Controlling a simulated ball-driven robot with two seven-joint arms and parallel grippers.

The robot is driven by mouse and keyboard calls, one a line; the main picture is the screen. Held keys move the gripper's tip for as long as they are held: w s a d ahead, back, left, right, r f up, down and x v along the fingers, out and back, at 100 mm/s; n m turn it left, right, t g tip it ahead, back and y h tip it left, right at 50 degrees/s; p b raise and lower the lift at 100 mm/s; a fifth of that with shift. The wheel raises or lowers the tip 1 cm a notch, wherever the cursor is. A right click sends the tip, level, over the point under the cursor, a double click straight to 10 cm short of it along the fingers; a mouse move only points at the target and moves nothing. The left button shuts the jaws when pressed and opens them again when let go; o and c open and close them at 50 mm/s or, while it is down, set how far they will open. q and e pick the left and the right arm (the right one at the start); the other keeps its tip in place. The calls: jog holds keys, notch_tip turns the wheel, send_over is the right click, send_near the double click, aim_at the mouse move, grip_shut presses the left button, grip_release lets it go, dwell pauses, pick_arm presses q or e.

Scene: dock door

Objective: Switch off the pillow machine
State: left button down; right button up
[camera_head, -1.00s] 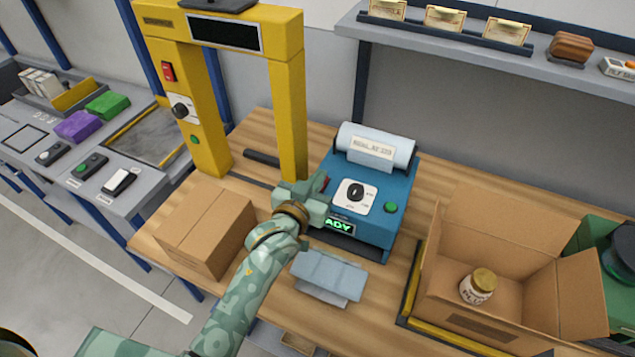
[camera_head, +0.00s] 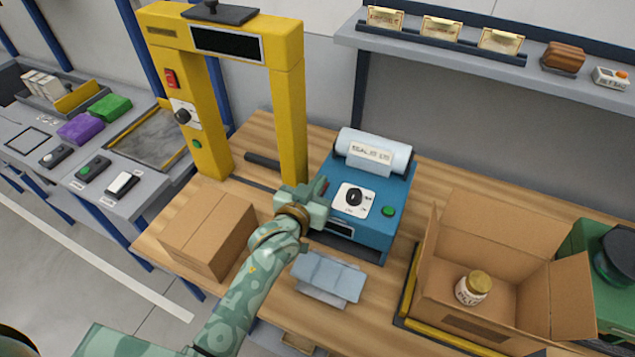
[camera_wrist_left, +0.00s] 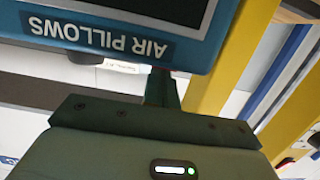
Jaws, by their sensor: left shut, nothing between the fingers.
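The pillow machine (camera_head: 372,185) is a blue box on the wooden bench. It has a white clear-film roll on top, a black dial on a white plate, a green button and a small front display (camera_head: 339,228), which is dark. A small red part (camera_head: 323,188) shows at its left side, partly hidden by my gripper. My left gripper (camera_head: 314,192) is shut and empty, up against that left side; exact contact is hard to tell. In the left wrist view the machine's "AIR PILLOWS" label (camera_wrist_left: 102,37) appears upside down, by the shut fingers (camera_wrist_left: 161,90). My right gripper is out of view.
A yellow frame (camera_head: 290,120) stands behind left, with its own red switch (camera_head: 171,78) and dial. A closed carton (camera_head: 207,230) lies left of my arm. Flat pillows (camera_head: 327,275) lie in front. An open carton (camera_head: 545,290) with a jar (camera_head: 473,288) stands right.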

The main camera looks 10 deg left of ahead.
pick_arm(q)
jog(key=r+p, duration=0.3)
jog(key=r, duration=0.1)
jog(key=shift+w, duration=0.25)
jog(key=r+p+v, duration=0.1)
jog(key=v, duration=0.8)
jog(key=shift+s+r, duration=0.3)
